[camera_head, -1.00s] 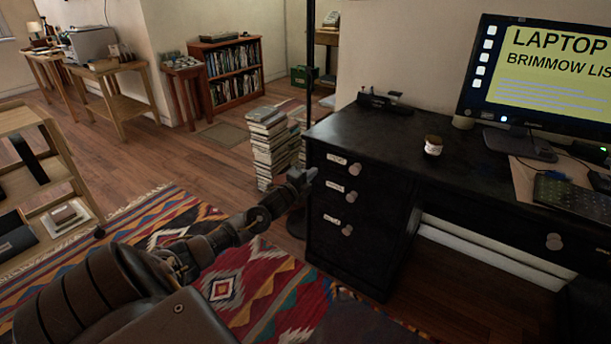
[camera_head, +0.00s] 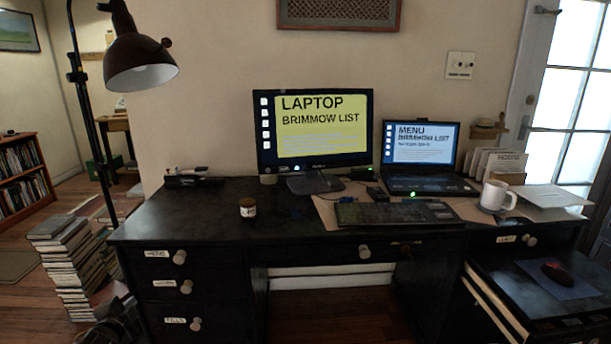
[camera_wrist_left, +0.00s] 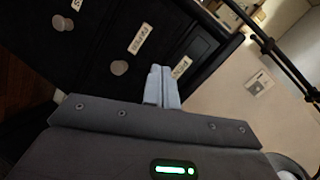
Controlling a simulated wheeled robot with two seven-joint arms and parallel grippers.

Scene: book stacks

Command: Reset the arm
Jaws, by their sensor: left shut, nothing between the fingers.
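In the wrist view my left gripper (camera_wrist_left: 162,78) has its two pale fingers together and empty. They point toward the front of the black desk's drawers, with a gap that I cannot judge. In the head view only a dark part of my left arm (camera_head: 110,328) shows at the bottom left, between the book stack and the desk's left drawers. My right gripper is in neither view.
The black desk (camera_head: 200,215) fills the middle, bearing a monitor (camera_head: 314,130), a laptop (camera_head: 420,150), a small jar (camera_head: 247,208) and a white mug (camera_head: 495,197). A book stack (camera_head: 75,265) and a lamp (camera_head: 138,62) stand left. An extended surface (camera_head: 540,300) juts out right.

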